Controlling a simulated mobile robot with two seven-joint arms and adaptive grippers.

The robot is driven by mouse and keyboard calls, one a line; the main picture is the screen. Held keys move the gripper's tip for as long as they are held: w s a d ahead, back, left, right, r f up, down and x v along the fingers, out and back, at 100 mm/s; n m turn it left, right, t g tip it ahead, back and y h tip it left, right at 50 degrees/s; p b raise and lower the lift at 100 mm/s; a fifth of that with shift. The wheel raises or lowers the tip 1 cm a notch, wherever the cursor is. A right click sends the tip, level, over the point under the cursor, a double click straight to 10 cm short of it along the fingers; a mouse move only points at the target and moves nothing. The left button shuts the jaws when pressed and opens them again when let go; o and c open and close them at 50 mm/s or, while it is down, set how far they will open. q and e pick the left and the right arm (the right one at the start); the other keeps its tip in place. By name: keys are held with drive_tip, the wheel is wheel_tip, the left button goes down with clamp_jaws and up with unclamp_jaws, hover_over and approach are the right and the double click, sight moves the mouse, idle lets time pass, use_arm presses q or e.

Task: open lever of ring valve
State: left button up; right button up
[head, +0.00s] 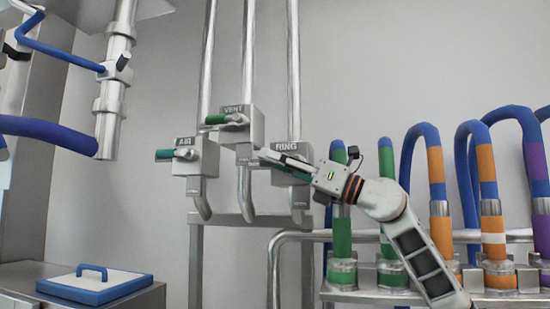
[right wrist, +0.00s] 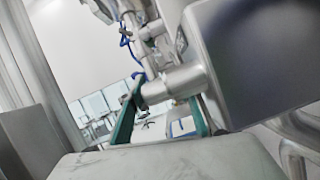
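The ring valve (head: 294,149) is a grey box labelled RING on a vertical pipe, lower right of the three valves. My right gripper (head: 273,165) is in front of its lower part and hides its lever in the head view. In the right wrist view, the two teal fingers of this gripper (right wrist: 163,112) stand apart. A metal cylindrical part (right wrist: 175,84) crosses at the fingers, beside a large grey block at right. I cannot tell whether the fingers touch it. My left gripper is not in view.
The vent valve (head: 243,125) and the air valve (head: 195,157), both with green levers, stand close by on the left. Banded hoses (head: 486,170) rise behind my right arm. A blue-edged lid with a handle (head: 95,284) lies at lower left.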

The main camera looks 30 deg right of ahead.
drive_tip(key=c, duration=0.8)
clamp_jaws()
